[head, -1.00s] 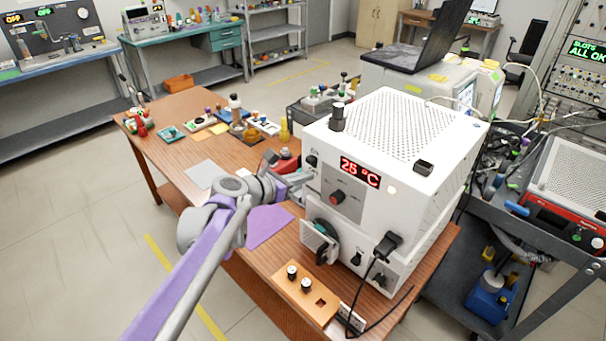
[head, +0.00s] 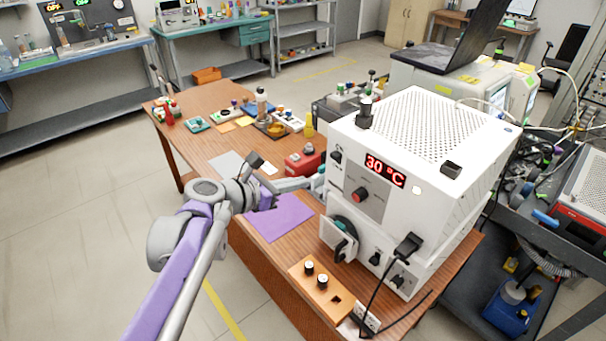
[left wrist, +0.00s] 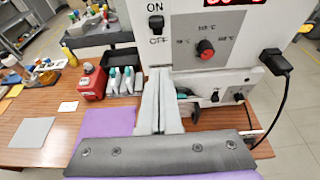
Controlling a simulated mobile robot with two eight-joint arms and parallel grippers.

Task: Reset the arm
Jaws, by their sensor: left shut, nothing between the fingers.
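My left arm comes in from the lower left. Its gripper (head: 318,183) is shut and empty, with its fingertips in front of the white device (head: 470,190). The device's red display (head: 385,170) reads 30 °C, and a red-centred knob (head: 360,195) sits below it. In the left wrist view the closed fingers (left wrist: 160,85) point at the device front (left wrist: 225,80), between the ON/OFF switch (left wrist: 156,25) and the lower panel. I cannot tell whether they touch it. My right gripper is not in view.
The brown table (head: 200,95) carries a purple sheet (head: 280,218) under my left wrist, a red box (head: 303,163) beside the device, and an orange block (head: 320,290) with black knobs in front. Small bottles and trays stand farther back. A black cable hangs at the front right. Open floor lies left.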

